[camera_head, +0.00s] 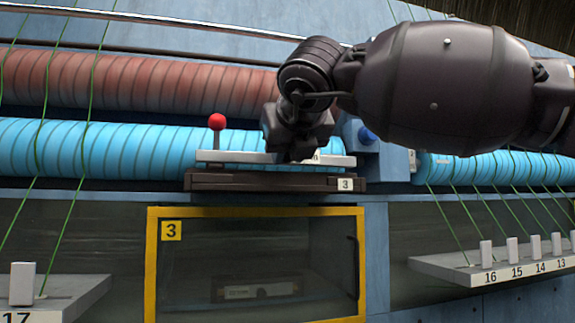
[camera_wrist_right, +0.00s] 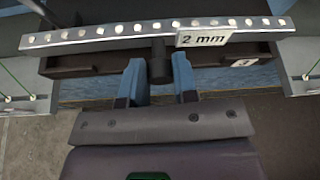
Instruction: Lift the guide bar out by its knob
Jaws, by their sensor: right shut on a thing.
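The guide bar (camera_head: 235,157) is a light grey strip above a dark holder (camera_head: 270,183) labelled 3. In the right wrist view the guide bar (camera_wrist_right: 110,35) shows a row of pale dots and a "2 mm" label, and sits slightly tilted against the holder (camera_wrist_right: 90,68). Its dark knob (camera_wrist_right: 159,62) sticks out toward me between the two blue fingers. My right gripper (camera_wrist_right: 158,80) is shut on the knob. In the head view my right gripper (camera_head: 298,150) hides the bar's middle. I cannot tell whether bar and holder touch. My left gripper is not in view.
A red ball on a stem (camera_head: 217,122) stands by the bar's left end. A blue block with a blue knob (camera_head: 366,135) is at its right. Below is a yellow-framed window (camera_head: 255,212). Green threads run to numbered ledges (camera_head: 465,268). Blue and red rolls lie behind.

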